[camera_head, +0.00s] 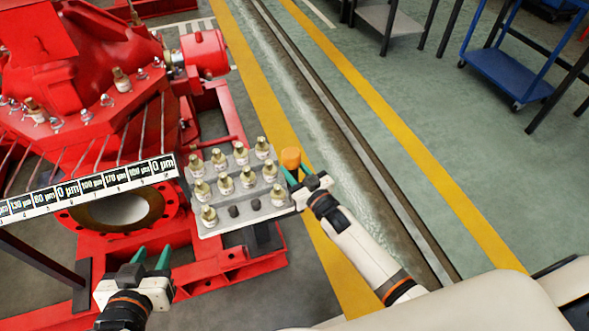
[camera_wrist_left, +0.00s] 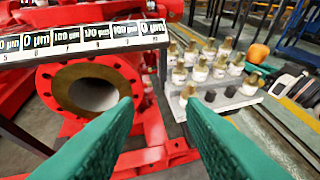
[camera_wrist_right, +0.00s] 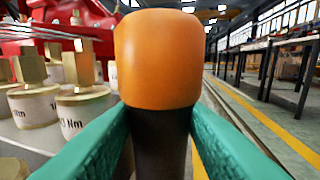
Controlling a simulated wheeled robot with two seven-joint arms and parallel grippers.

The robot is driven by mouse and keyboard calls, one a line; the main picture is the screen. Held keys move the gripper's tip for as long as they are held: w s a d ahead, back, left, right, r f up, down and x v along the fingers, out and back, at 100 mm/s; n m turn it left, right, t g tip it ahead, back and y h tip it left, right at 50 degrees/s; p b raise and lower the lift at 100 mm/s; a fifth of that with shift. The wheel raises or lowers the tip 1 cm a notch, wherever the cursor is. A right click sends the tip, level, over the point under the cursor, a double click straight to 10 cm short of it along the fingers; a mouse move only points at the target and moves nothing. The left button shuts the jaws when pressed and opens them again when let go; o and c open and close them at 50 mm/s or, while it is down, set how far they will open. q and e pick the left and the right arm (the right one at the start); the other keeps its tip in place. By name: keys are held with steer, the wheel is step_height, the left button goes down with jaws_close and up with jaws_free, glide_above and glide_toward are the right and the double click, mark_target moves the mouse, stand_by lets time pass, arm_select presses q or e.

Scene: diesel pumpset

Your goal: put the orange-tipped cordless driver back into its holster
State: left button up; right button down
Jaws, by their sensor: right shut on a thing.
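The cordless driver's orange tip (camera_wrist_right: 157,58) fills the middle of the right wrist view, above a dark body (camera_wrist_right: 160,140). My right gripper (camera_wrist_right: 160,130) is shut on that dark part, its green fingers on either side. In the head view the orange tip (camera_head: 291,158) stands at the right edge of the grey rack, by my right gripper (camera_head: 300,176). The driver's lower end is hidden, and I cannot make out the holster. My left gripper (camera_head: 150,258) is open and empty, in front of the red pump; its spread green fingers also show in the left wrist view (camera_wrist_left: 160,120).
The grey rack (camera_head: 207,227) holds several brass-topped, labelled pieces and dark knobs. A strip of labelled gauges (camera_head: 90,190) crosses left of it. The red pumpset (camera_head: 60,70) stands behind.

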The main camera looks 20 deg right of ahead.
arm_select(q)
steer(key=shift+s+a+f, duration=0.1)
steer(key=shift+s, duration=0.05)
arm_select(e)
steer(key=shift+r, duration=0.15)
arm_select(q)
steer(key=shift+s+a+f+g, duration=0.15)
steer(key=shift+f+g, duration=0.1)
steer(key=shift+g, duration=0.15)
steer(key=shift+r, duration=0.15)
stand_by(0.6)
